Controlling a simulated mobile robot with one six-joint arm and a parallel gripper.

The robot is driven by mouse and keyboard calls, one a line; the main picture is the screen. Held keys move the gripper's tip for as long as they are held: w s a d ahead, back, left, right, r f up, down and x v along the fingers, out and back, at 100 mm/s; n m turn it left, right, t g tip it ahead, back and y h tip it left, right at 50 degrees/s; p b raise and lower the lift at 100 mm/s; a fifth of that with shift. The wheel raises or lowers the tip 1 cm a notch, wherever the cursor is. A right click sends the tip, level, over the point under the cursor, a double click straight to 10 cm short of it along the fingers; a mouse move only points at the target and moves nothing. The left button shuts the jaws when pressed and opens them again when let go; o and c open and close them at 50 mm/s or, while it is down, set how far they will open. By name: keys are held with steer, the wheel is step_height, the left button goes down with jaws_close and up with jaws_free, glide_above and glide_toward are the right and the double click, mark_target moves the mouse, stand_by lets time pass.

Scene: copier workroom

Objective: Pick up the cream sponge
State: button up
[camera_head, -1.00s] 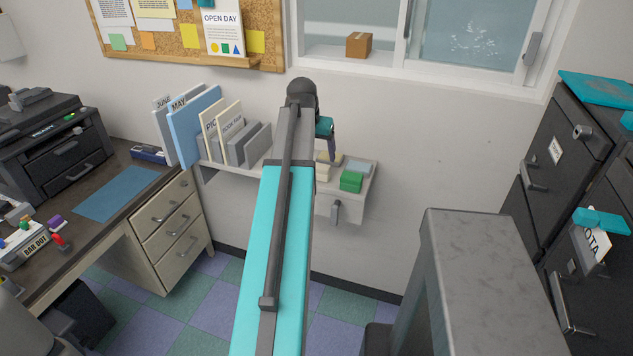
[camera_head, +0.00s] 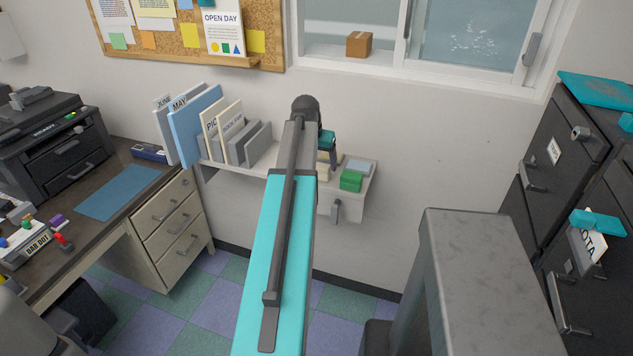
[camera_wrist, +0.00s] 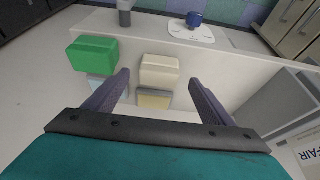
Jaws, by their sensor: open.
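The cream sponge (camera_wrist: 160,66) lies on the shelf (camera_wrist: 232,72) in the wrist view, near the shelf's edge. It shows small and partly hidden beside my arm in the head view (camera_head: 322,173). My gripper (camera_wrist: 159,78) is open, with one finger to each side of the cream sponge in the picture. Its fingers look apart from the sponge, and nothing is between them in a grip. In the head view my gripper (camera_head: 326,150) hangs over the sponges, partly hidden by my arm.
A green sponge (camera_wrist: 93,54) lies left of the cream one, with a light blue one (camera_wrist: 101,88) behind. A tan-yellow sponge (camera_wrist: 154,98) lies close to the cream one. Grey file holders (camera_head: 258,142) stand left on the shelf. The wall is close behind.

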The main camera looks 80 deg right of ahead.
mark_target(318, 165)
steer(key=shift+d+f, duration=0.1)
steer(key=shift+p+x, duration=0.85)
steer(key=shift+x, duration=1.65)
steer(key=shift+w, duration=0.1)
steer(key=shift+c, duration=0.6)
steer(key=c, duration=1)
